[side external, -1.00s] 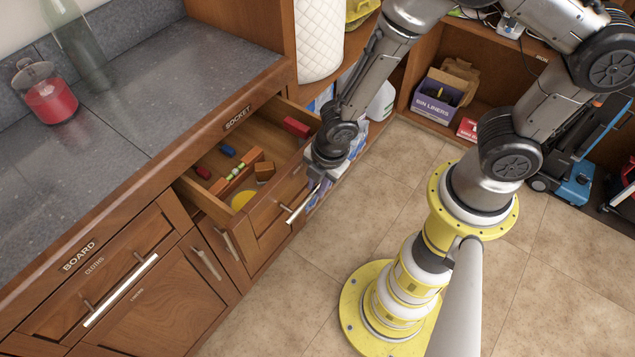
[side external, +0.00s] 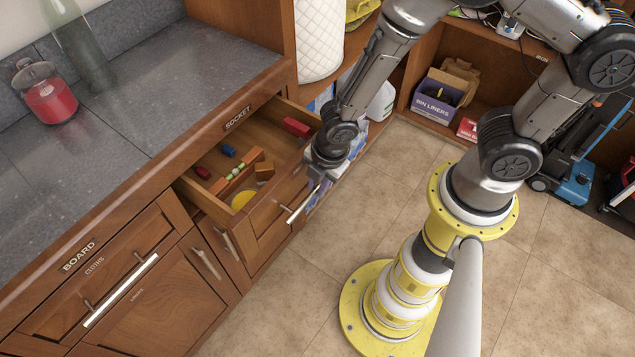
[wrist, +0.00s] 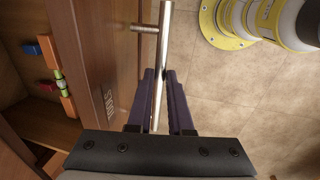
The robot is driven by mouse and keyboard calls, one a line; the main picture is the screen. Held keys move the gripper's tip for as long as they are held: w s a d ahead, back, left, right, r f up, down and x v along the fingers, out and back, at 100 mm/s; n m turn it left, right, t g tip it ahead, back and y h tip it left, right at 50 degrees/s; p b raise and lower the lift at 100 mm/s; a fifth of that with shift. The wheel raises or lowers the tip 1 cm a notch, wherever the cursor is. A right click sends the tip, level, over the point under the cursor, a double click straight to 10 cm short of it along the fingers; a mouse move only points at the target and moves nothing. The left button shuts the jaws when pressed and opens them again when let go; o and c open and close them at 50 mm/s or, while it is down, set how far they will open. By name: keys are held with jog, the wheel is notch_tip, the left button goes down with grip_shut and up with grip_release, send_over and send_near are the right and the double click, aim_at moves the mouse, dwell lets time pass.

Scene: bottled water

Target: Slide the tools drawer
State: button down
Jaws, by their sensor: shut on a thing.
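The tools drawer (side external: 265,226) is pulled open below the counter, under the label SOCKET. Its wooden front shows lettering in the wrist view (wrist: 109,105). Its metal bar handle (side external: 302,206) runs between my fingers in the wrist view (wrist: 165,40). My gripper (wrist: 159,78) is shut on this handle, with one dark finger on each side. In the side view my wrist hides the handle's far end. Inside the drawer lie a red block (side external: 297,127), a yellow round thing (side external: 243,200), an orange block (side external: 264,171) and several small coloured pieces.
The stone counter (side external: 150,90) holds a red jar (side external: 50,97) and a glass bottle (side external: 75,40). A closed drawer labelled BOARD (side external: 95,275) is at the lower left. Tiled floor (side external: 285,300) in front of the drawer is clear up to my yellow base.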

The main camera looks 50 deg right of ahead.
jog(key=shift+s+r, duration=0.1)
jog(key=shift+s, duration=0.85)
jog(key=c, duration=0.8)
grip_release()
jog(key=shift+c, duration=0.2)
notch_tip(320, 180, up, 14)
jog(key=s, duration=0.2)
jog(key=shift+s+f, duration=0.25)
jog(key=shift+s, duration=0.15)
